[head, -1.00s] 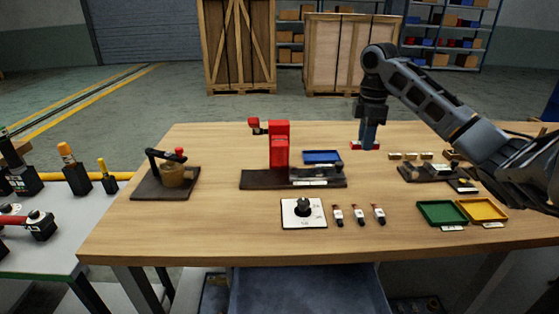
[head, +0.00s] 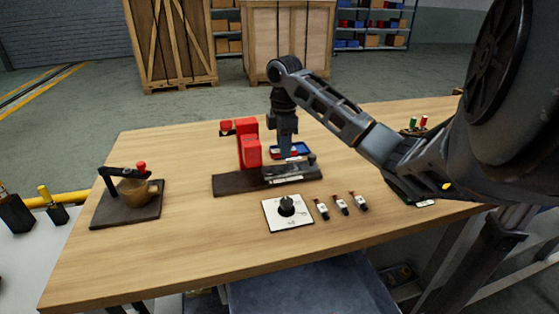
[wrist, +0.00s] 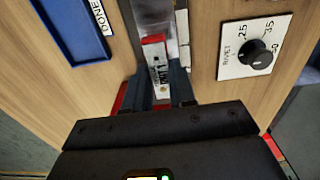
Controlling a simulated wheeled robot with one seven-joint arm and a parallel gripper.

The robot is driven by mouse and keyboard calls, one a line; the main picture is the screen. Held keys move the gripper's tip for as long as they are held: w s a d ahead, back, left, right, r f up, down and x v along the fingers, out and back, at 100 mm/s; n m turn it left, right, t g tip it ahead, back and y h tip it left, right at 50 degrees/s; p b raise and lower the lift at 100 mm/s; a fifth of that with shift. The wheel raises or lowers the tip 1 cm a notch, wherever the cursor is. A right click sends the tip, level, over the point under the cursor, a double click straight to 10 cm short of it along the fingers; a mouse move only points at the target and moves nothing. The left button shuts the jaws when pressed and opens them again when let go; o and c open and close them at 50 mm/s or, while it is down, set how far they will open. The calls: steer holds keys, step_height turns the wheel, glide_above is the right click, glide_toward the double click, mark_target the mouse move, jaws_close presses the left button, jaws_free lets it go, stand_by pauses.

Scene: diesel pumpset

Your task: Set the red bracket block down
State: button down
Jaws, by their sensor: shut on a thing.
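My gripper (head: 286,154) is shut on the red bracket block, low over the right part of the dark fixture base (head: 228,185), just right of the upright red press (head: 247,143). In the wrist view a red edge of the bracket block (wrist: 119,98) shows beside the left finger. Fingers and wrist hide most of it, so I cannot tell whether it touches the fixture. A metal strip with a white label (wrist: 158,72) shows between and beyond the fingers. The blue tray (head: 302,150) lies partly behind my gripper, with a "DONE" label in the wrist view (wrist: 98,20).
A white dial plate (head: 270,213) marked "RIVET" and several small dark-and-white items (head: 341,205) lie in front of the fixture.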

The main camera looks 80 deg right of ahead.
mark_target(280, 170)
steer(key=shift+w+a+f, duration=0.3)
steer(key=shift+w, duration=0.15)
steer(key=shift+f+p, duration=0.35)
steer(key=shift+f, duration=1.65)
steer(key=shift+f, duration=0.1)
steer(key=c, duration=0.9)
jaws_free()
steer(key=shift+c, duration=0.2)
step_height(280, 170, up, 12)
steer(key=shift+r, duration=0.1)
